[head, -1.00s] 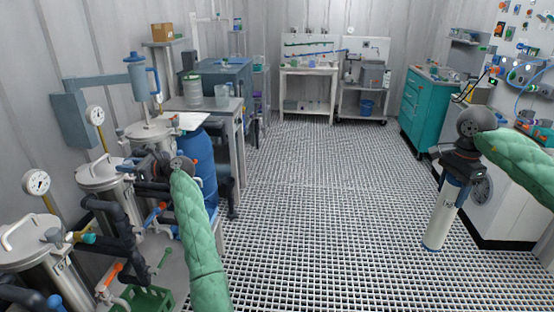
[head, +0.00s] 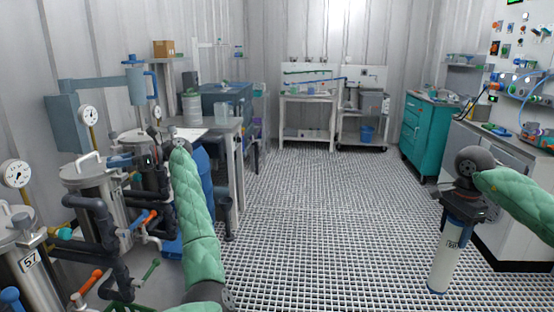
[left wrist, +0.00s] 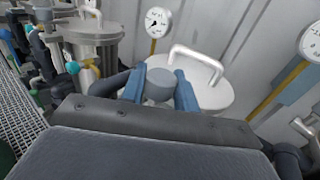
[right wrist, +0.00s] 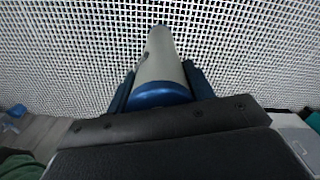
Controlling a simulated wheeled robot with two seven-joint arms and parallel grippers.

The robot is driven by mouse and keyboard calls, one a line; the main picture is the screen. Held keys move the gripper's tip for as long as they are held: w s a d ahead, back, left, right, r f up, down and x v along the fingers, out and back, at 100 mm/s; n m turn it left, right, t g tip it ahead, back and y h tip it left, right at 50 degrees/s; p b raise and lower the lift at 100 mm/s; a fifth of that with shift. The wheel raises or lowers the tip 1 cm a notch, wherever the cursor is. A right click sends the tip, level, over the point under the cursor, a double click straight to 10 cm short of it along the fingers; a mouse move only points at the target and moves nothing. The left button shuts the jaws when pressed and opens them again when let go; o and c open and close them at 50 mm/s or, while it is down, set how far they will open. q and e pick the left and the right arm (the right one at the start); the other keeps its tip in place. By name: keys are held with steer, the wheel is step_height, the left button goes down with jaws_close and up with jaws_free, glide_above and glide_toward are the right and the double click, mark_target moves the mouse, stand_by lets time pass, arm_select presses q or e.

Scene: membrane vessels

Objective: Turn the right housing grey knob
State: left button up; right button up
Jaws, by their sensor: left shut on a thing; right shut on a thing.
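My left gripper (head: 122,161) reaches in among the steel housings at the left. In the left wrist view its two blue fingers (left wrist: 160,88) are shut on a round grey knob (left wrist: 159,84), with a housing lid (left wrist: 212,88) and its bar handle just behind. In the head view I cannot make out the knob behind the gripper. Steel housings (head: 88,195) with dark pipes stand along the left. My right gripper (head: 463,208) is shut on a white cylinder with a blue top (head: 449,254), held upright above the floor; it also shows in the right wrist view (right wrist: 160,62).
Pressure gauges (head: 88,118) stand above the housings. Orange (head: 91,281) and green (head: 151,269) valve handles stick out in front. A blue barrel (head: 203,180) is beside my left arm. A white counter (head: 505,190) is at the right. The grated floor (head: 320,220) between is clear.

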arm_select(q)
steer(key=n+g+h+b, duration=0.2)
steer(key=g+b, duration=0.1)
steer(key=shift+w+f+n, duration=0.1)
steer(key=shift+f+n, duration=0.05)
steer(key=shift+n, duration=0.15)
steer(key=shift+n+g+h+b, duration=0.8)
steer(key=shift+g+h+b, duration=0.15)
steer(key=shift+h, duration=0.25)
steer(key=o, duration=0.9)
steer(key=shift+o, duration=0.2)
